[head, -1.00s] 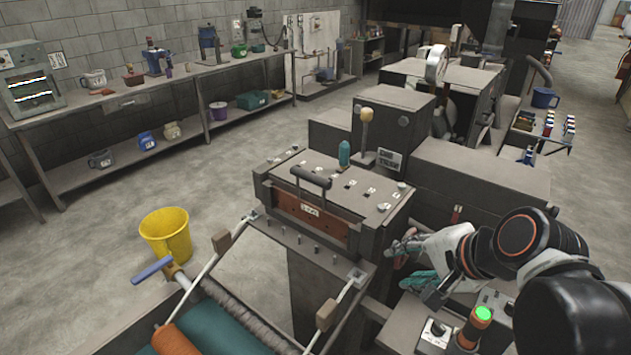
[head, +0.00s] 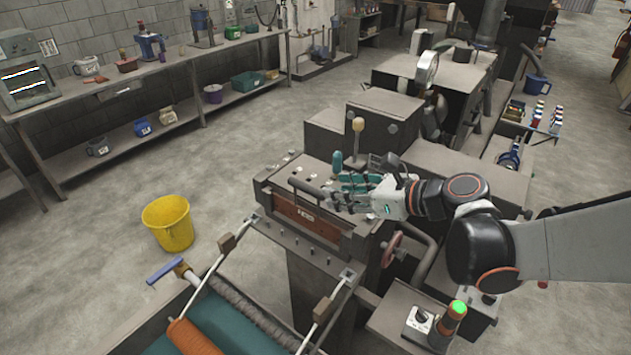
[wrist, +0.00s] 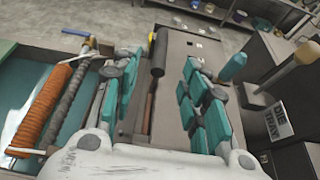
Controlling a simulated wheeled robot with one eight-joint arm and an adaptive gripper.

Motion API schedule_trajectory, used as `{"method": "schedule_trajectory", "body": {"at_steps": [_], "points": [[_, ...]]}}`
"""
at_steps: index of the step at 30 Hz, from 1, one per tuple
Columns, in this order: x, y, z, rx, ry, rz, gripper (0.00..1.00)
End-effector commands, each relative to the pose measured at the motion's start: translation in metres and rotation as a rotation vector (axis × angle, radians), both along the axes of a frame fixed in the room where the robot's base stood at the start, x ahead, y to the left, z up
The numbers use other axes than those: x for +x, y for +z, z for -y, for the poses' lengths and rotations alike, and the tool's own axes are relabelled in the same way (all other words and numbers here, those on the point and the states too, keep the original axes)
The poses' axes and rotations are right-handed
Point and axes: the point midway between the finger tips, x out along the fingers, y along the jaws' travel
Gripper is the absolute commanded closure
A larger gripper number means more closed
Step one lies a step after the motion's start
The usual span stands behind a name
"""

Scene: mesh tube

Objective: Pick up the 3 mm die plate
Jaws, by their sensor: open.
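The die plate appears to be the orange-brown plate (head: 300,211) in the front of the grey machine block. It has a small pale label, too small to read, and a black bar handle (head: 306,187) above it. My gripper (head: 337,196) is over the right part of the block top, close to the handle's right end. In the wrist view my gripper (wrist: 157,62) is open, its teal-padded fingers on either side of the dark handle (wrist: 159,50). A strip of the brown plate (wrist: 148,112) shows between them. Contact cannot be told.
A teal bottle-shaped knob (wrist: 233,67) and a tan-knobbed lever (head: 357,130) stand right behind my gripper. A box labelled die drawer (wrist: 271,118) is beside them. A roller with orange winding (head: 191,338) lies in front. A yellow bucket (head: 167,222) stands on open floor left.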

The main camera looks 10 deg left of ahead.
Motion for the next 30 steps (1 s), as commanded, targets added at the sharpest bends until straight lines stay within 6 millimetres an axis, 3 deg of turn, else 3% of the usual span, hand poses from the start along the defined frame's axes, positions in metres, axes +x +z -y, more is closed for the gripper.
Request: {"method": "schedule_trajectory", "body": {"at_steps": [9, 17, 27, 30], "points": [[0.025, -0.022, -0.043, -0.003, 0.003, 0.002, 0.59], [0.031, -0.027, -0.054, -0.003, 0.002, 0.003, 0.59], [0.053, -0.044, -0.087, -0.004, 0.002, 0.003, 0.59], [0.054, -0.045, -0.09, -0.004, 0.001, 0.003, 0.59]]}}
